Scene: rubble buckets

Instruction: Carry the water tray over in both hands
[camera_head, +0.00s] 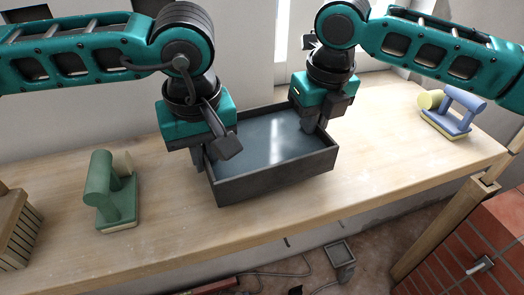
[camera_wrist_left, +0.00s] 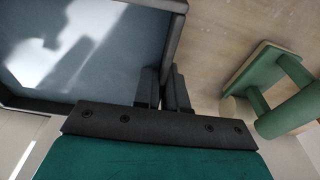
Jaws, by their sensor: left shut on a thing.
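The water tray (camera_head: 275,178) is a dark grey rectangular box with bluish, shiny water in it. It is level at the middle of the wooden table, on it or just above it; I cannot tell which. My left gripper (camera_head: 207,155) is at the tray's left wall. In the left wrist view, its fingers (camera_wrist_left: 164,92) are shut on either side of the tray wall (camera_wrist_left: 173,40). My right gripper (camera_head: 318,118) is at the tray's right wall near the back; its fingers are partly hidden, so its grip is unclear.
A green sanding block (camera_head: 97,188) stands left of the tray on the table (camera_head: 160,225); it also shows in the left wrist view (camera_wrist_left: 285,112). A blue and yellow block (camera_head: 462,105) stands at the right. A slatted wooden box (camera_head: 18,232) is at the left edge. Table between is clear.

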